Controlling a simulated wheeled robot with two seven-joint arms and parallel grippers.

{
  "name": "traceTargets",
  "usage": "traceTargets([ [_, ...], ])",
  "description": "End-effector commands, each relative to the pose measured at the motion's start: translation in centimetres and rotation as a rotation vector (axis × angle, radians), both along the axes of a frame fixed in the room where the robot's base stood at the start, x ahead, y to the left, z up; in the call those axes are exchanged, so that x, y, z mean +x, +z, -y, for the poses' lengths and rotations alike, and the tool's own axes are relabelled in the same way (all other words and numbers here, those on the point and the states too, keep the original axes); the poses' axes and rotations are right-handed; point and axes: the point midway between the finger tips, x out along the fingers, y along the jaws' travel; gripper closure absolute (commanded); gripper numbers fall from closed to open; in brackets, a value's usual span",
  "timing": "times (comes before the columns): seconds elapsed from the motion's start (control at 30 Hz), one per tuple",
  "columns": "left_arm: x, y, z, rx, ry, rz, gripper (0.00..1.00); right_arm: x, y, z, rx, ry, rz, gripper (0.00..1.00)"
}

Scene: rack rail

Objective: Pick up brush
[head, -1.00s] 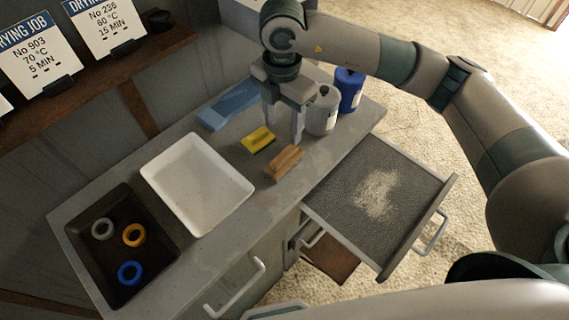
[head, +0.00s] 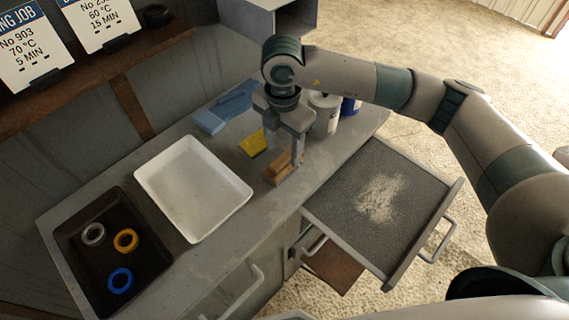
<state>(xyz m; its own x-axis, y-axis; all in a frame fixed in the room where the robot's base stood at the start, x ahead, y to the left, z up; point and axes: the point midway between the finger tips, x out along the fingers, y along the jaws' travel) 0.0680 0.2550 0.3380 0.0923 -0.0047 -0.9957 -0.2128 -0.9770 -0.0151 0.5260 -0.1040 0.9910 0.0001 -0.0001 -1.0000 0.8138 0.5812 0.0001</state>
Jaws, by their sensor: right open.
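The brush (head: 279,172) is a brown wooden block lying on the grey counter, left of the open drawer. My right gripper (head: 284,157) points down over the brush. Its jaws are open, one finger on the left of the brush and the other on the right. The fingers hide part of the brush, and I cannot tell whether they touch it. My left gripper is not in view.
A white tray (head: 237,199) and a black tray (head: 66,262) with rings lie left. The open drawer (head: 330,200) holds pale dust.

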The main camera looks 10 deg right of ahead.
Motion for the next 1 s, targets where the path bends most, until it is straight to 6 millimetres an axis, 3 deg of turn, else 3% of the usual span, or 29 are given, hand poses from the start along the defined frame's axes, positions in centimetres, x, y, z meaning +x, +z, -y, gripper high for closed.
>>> traceTargets([
  [0.4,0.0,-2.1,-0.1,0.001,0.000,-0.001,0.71,-0.8,-4.7,0.1,0.000,0.000,-0.001,0.48],
  [0.93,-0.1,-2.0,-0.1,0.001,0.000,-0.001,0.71,-0.7,-4.8,0.1,0.000,0.000,0.000,0.48],
  [1.0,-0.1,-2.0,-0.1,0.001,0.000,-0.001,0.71,-0.7,-4.8,0.1,0.000,0.000,0.000,0.65],
])
